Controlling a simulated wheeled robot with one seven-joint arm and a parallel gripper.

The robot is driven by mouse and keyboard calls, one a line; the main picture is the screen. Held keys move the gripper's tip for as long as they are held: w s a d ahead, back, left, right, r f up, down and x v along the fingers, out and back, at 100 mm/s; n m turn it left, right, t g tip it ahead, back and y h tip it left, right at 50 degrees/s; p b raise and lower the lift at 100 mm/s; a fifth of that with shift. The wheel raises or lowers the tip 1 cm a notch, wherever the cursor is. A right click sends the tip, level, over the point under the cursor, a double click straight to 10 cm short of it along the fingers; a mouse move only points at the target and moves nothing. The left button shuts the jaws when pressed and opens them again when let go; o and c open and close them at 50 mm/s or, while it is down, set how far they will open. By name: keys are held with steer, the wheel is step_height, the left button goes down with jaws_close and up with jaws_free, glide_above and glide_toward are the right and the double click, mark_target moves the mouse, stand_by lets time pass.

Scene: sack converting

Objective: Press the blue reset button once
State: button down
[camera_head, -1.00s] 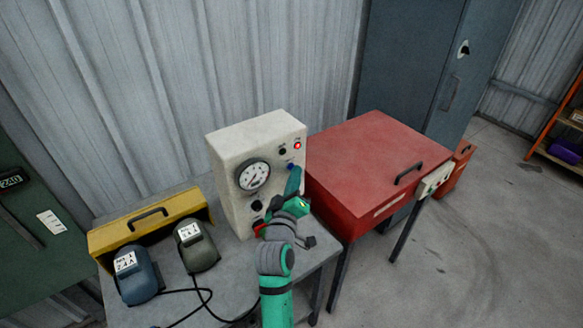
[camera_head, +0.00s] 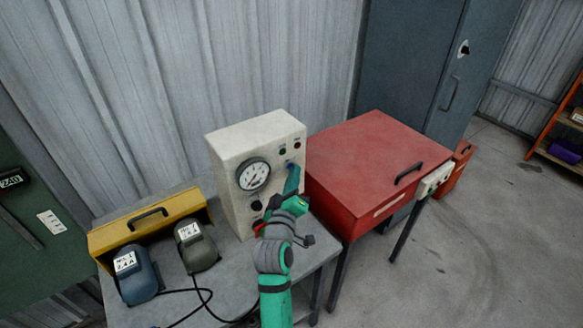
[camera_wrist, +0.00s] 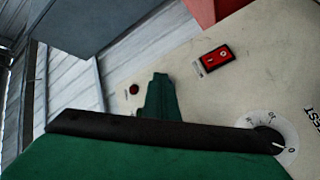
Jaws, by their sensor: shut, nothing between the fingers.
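The cream control box (camera_head: 232,160) stands on the grey table, its front panel facing right of my head camera. The blue reset button (camera_head: 289,163) is on the upper right of that panel, mostly hidden by my gripper. My gripper (camera_head: 292,172), green, is shut and empty, its tip at or just in front of the button; I cannot tell whether they touch. In the wrist view my gripper (camera_wrist: 158,92) points at the panel and hides the button. Above the button, a left lamp (camera_head: 283,150) looks green and a right lamp (camera_head: 297,145) looks dark.
The panel also has a round gauge (camera_head: 254,174), a red switch (camera_wrist: 217,58) and a dial knob (camera_wrist: 272,140). Two foot pedals (camera_head: 136,275) (camera_head: 197,246) and a yellow cover (camera_head: 150,222) are on the left. A red box (camera_head: 345,180) stands close on the right.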

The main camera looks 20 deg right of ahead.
steer(key=shift+s+d, duration=0.25)
steer(key=shift+s, duration=0.5)
steer(key=s, duration=0.1)
steer(key=s+d, duration=0.1)
steer(key=s, duration=0.2)
steer(key=shift+s+d, duration=0.35)
stand_by(0.6)
